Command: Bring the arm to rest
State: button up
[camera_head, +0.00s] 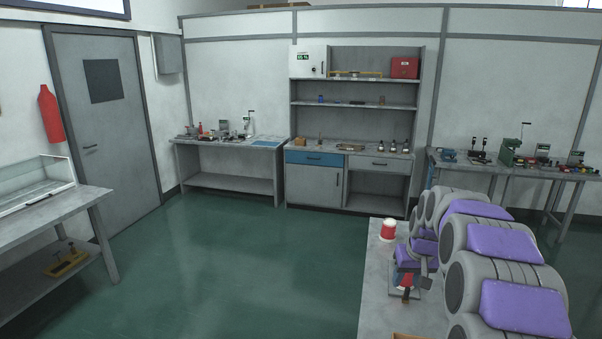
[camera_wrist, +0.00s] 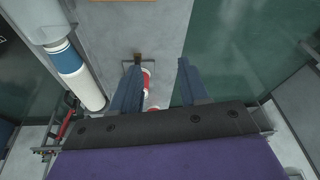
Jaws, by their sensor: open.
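My gripper (camera_wrist: 158,66) is open in the wrist view, its two dark blue fingers apart and pointing over a grey table. No object is visibly clamped between them. A red and white cup (camera_head: 388,229) stands on the grey table (camera_head: 375,300) at lower right in the head view. A second red item with some blue (camera_head: 404,279) is near my gripper there, partly hidden. In the wrist view, a red and white piece (camera_wrist: 147,78) shows beside the left finger, partly covered by it. My arm with purple pads is at the right of the head view.
A white cylinder with a blue band (camera_wrist: 72,62) is at upper left in the wrist view; I cannot tell what it is. A side table (camera_head: 45,215) stands at left, a shelf cabinet (camera_head: 350,165) and workbenches behind. Green floor (camera_head: 240,260) is clear between.

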jog(key=s+a+r+g, duration=0.1)
jog(key=s+a+r, duration=0.1)
jog(key=s+a, duration=0.55)
jog(key=s+a+f+g, duration=0.1)
jog(key=s+a, duration=0.1)
jog(key=s, duration=1)
jog(key=s+a+f+g, duration=0.1)
jog(key=s+a+f, duration=0.1)
jog(key=s, duration=1.1)
jog(key=s+a+f+g, duration=0.1)
jog(key=s+a+g, duration=0.1)
jog(key=s, duration=1)
jog(key=shift+s+a+f+n, duration=0.15)
jog(key=shift+s+a+n, duration=0.15)
